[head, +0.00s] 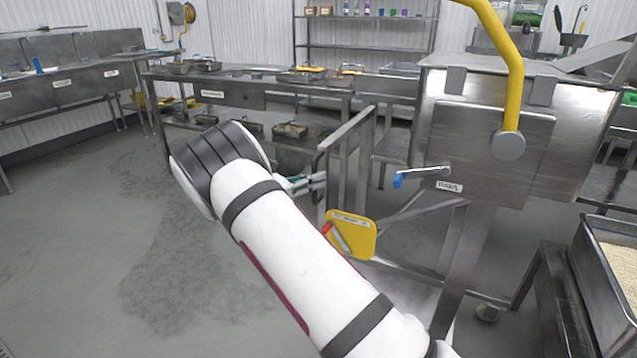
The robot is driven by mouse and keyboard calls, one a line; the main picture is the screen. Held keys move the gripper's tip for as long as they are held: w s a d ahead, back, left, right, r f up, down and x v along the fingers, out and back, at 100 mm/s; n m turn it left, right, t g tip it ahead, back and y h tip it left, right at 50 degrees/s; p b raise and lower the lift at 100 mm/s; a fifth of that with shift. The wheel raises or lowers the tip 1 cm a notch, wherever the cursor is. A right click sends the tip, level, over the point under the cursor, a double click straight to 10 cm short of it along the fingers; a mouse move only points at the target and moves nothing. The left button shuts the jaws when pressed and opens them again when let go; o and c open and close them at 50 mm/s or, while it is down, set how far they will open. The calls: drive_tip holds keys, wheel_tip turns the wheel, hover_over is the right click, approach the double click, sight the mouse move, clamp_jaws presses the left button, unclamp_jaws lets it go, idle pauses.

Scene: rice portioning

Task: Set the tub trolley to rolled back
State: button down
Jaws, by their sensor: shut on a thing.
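My arm reaches up from the bottom, and my gripper (318,180) is partly hidden behind its dark wrist. Its fingers are shut at the near left upright of a steel frame (345,132), which looks like the handle of the tub trolley. The exact contact is too small to see clearly. The frame stands upright left of the large steel machine (490,135). The lower part of the trolley is hidden by my arm and the yellow plate, and I cannot tell its position along the floor.
A yellow plate (362,238) with a red-tipped lever sits just below my gripper. The machine has a blue-tipped handle (398,180) and a yellow curved bar (513,80). A rice-filled tub (590,290) stands at right. Work tables (260,84) stand behind. The left floor (100,230) is clear.

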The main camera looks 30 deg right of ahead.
drive_tip(key=shift+w+a, duration=0.25)
drive_tip(key=shift+w, duration=0.05)
drive_tip(key=c, duration=1.6)
unclamp_jaws()
drive_tip(key=s+a, duration=0.1)
drive_tip(key=a, duration=1.1)
